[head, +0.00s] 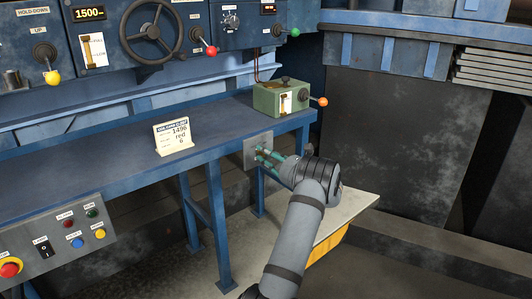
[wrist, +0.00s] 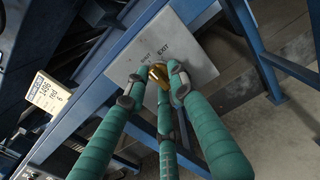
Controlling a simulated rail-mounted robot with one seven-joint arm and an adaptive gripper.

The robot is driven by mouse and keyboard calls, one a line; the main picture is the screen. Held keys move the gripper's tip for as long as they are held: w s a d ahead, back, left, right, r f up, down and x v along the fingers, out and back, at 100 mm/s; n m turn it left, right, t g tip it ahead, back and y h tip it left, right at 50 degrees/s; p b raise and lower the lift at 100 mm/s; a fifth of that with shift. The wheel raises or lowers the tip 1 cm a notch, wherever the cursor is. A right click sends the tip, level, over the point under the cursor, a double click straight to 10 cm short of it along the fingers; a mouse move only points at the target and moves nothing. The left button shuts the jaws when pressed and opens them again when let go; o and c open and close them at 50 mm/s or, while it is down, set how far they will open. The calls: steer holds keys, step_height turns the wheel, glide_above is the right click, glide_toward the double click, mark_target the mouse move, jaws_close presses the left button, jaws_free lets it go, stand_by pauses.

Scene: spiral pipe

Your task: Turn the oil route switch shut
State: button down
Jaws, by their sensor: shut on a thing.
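The oil route switch shows as a brass knob (wrist: 158,73) on a light grey plate (wrist: 200,45) in the wrist view. Small lettering on the plate reads something like "SHUT" and "EXIT". The same plate (head: 252,152) is fixed at the front edge of the blue bench in the head view, where the knob is hidden by my gripper. My gripper (wrist: 155,82) has teal fingers that are closed around the brass knob; its fingers (head: 267,157) also show in front of the plate in the head view. The knob's exact pointing direction is partly covered by the fingers.
The blue bench (head: 95,165) carries a small white card (head: 173,136) and a green box (head: 280,97) with an orange-tipped lever. A button panel (head: 60,240) is at lower left. A handwheel (head: 153,30) and levers line the back. A pale low table (head: 345,212) stands below my arm.

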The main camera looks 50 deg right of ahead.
steer(key=shift+w+a+f, duration=0.2)
steer(key=shift+w+a, duration=0.2)
steer(key=c, duration=1.7)
jaws_free()
steer(key=shift+s+d+r, duration=0.1)
steer(key=shift+s, duration=0.15)
steer(key=v, duration=1.1)
steer(key=shift+s, duration=0.35)
steer(key=shift+w, duration=0.1)
